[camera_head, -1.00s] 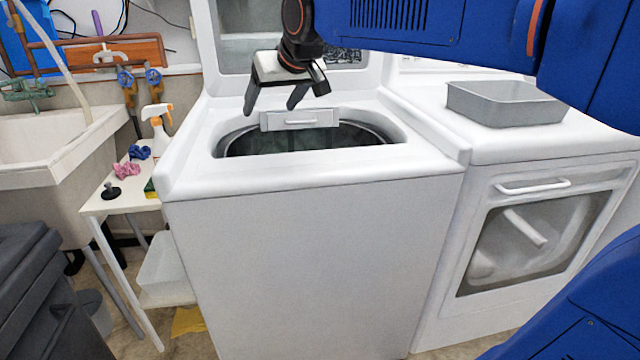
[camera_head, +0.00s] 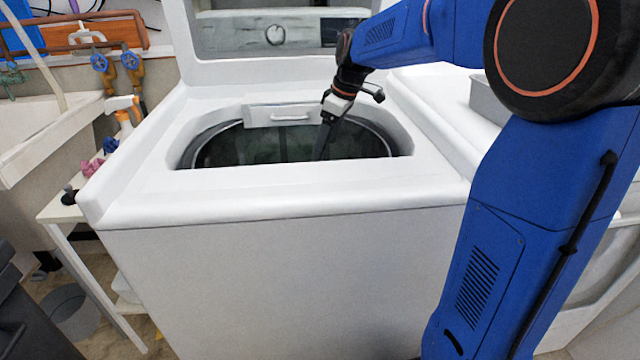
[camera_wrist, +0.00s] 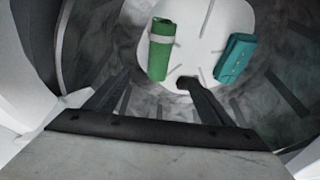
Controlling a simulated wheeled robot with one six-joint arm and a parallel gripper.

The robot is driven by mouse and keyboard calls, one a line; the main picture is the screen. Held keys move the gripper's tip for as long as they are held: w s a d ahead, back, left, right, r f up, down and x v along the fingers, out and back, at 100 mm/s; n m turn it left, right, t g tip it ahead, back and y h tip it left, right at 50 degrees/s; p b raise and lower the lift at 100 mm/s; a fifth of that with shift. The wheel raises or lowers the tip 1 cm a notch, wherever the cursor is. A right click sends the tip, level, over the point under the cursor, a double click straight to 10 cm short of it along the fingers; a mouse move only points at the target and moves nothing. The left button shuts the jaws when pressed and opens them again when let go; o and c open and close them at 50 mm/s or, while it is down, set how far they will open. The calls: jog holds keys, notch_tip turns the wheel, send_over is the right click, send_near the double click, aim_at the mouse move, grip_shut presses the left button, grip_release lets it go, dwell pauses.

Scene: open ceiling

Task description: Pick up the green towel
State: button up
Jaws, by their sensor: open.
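In the wrist view, a green rolled thing with a pale band (camera_wrist: 160,55), likely the green towel, lies at the bottom of the washer drum. A teal folded thing (camera_wrist: 235,58) lies to its right. My gripper (camera_wrist: 154,82) is open and empty, its fingers pointing down into the drum. The green thing shows beyond the fingertips, a little left of the right finger; the teal thing is right of both fingers. In the head view my gripper (camera_head: 321,150) reaches into the opening of the white washer (camera_head: 280,250). The drum floor is hidden there.
The washer's rim surrounds my gripper, and its raised lid (camera_head: 270,40) stands behind. A grey bin (camera_head: 488,103) sits on the dryer at right. At left are a small white table (camera_head: 62,210), a spray bottle (camera_head: 123,118) and a sink (camera_head: 50,125).

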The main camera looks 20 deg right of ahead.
jog(key=x, duration=1.2)
jog(key=shift+w+d+f, duration=0.1)
jog(key=shift+w+d, duration=0.05)
jog(key=shift+d, duration=0.2)
jog(key=shift+x, duration=2.65)
jog(key=c, duration=1.3)
